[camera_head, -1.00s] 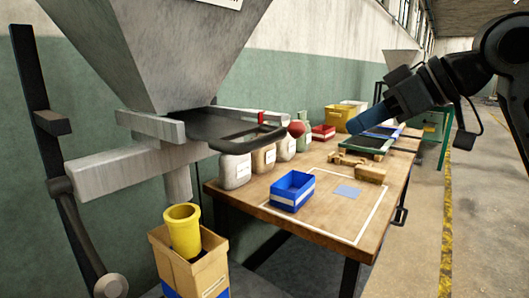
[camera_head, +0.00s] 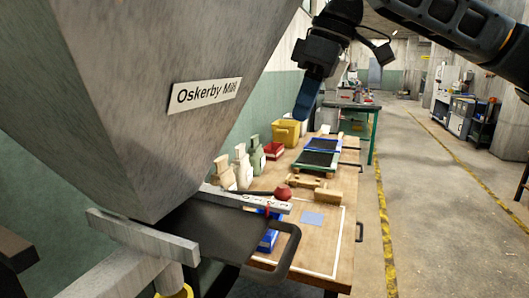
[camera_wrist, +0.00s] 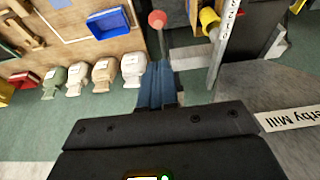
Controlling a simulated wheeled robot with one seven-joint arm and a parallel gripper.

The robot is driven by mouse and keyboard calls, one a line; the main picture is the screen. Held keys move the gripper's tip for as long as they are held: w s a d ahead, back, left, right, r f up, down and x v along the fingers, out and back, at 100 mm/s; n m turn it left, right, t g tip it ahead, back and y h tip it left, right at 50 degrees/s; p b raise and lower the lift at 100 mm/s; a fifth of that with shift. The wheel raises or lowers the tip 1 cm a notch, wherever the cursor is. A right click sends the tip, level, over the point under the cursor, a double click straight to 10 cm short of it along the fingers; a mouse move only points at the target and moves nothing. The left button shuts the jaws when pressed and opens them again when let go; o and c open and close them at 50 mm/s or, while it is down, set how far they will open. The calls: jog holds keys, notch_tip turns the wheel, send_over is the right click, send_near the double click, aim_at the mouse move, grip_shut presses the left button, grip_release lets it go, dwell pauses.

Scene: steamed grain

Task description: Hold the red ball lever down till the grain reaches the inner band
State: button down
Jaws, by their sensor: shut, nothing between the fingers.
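The red ball (camera_head: 283,192) sits at the end of the lever, beside a pale marked bar (camera_head: 240,198) under the grey hopper (camera_head: 140,90). In the wrist view the red ball (camera_wrist: 157,19) shows beyond my fingertips, on a dark rod. My gripper (camera_head: 303,113) is shut and empty, its blue fingers pointing down, above the ball in the picture and apart from it. Its fingers also show in the wrist view (camera_wrist: 158,68). I see no grain and cannot make out an inner band.
The yellow tube (camera_wrist: 208,18) stands near the lever. A wooden table (camera_head: 325,205) carries pale sacks (camera_head: 243,168), a blue bin (camera_head: 268,238) and trays. The floor on the right is clear.

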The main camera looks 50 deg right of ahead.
aim_at(285, 186)
jog(key=shift+w+r, duration=0.15)
jog(key=shift+r, duration=0.25)
jog(key=x, duration=0.8)
jog(key=s+p+x, duration=0.1)
jog(key=x, duration=0.3)
jog(key=shift+d+f, duration=0.15)
jog(key=shift+f, duration=0.95)
jog(key=shift+w+f, duration=0.1)
jog(key=shift+f, duration=0.05)
